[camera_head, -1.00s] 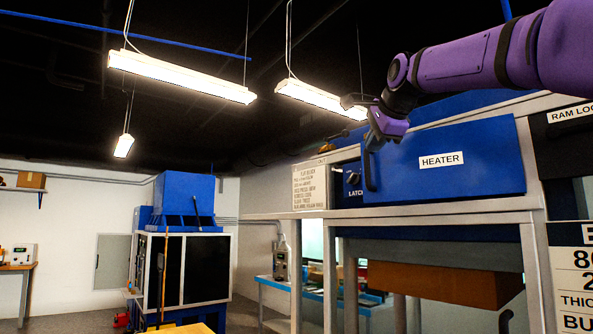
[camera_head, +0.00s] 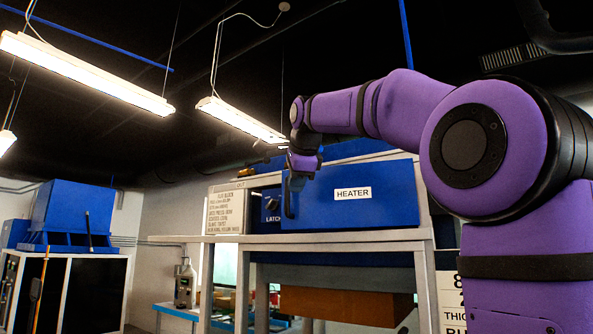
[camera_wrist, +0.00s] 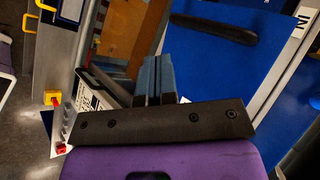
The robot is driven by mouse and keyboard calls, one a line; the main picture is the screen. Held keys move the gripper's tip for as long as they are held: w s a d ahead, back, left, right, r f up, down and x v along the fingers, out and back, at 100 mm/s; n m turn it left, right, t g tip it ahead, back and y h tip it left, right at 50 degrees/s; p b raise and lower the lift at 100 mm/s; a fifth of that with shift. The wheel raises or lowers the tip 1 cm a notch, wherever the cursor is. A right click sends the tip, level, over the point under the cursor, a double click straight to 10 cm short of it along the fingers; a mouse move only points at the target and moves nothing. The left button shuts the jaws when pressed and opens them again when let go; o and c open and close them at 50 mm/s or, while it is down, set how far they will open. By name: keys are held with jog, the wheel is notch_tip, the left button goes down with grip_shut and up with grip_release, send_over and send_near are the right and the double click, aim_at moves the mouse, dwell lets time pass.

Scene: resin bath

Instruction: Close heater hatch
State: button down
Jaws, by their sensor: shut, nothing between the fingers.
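The heater hatch (camera_head: 345,212) is a blue panel with a white HEATER label and a dark upright handle (camera_head: 289,198) near its left end. Left of it is a dark blue latch panel (camera_head: 269,208). I cannot tell whether a small gap stands between hatch and frame. My gripper (camera_head: 300,170) is at the hatch's upper left, close to the handle. In the wrist view its fingers (camera_wrist: 157,64) are together and empty, left of the handle (camera_wrist: 214,28) on the blue hatch (camera_wrist: 222,75). Contact with the handle cannot be told.
A pale frame (camera_head: 334,241) carries the heater, with a brown box-like part (camera_head: 345,306) below. A pale instruction sign (camera_head: 226,212) stands left of the latch panel. A blue machine (camera_head: 75,220) is at the far left. Lamps hang overhead.

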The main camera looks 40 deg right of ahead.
aim_at(300, 195)
jog(key=w, duration=0.1)
jog(key=w+d+f, duration=0.1)
jog(key=w, duration=0.1)
jog(key=w+d+f, duration=0.1)
jog(key=shift+w+f, duration=0.2)
jog(key=shift+w+d, duration=0.35)
jog(key=shift+w, duration=0.45)
jog(key=w+d+m+h, duration=0.1)
jog(key=w+d, duration=0.1)
jog(key=d, duration=0.1)
jog(key=w+d+m+g+h, duration=0.1)
jog(key=w+d, duration=0.2)
jog(key=shift+d+m, duration=0.1)
jog(key=shift+m, duration=0.3)
jog(key=shift+w+d, duration=0.15)
jog(key=shift+d, duration=0.1)
jog(key=shift+d+r, duration=0.1)
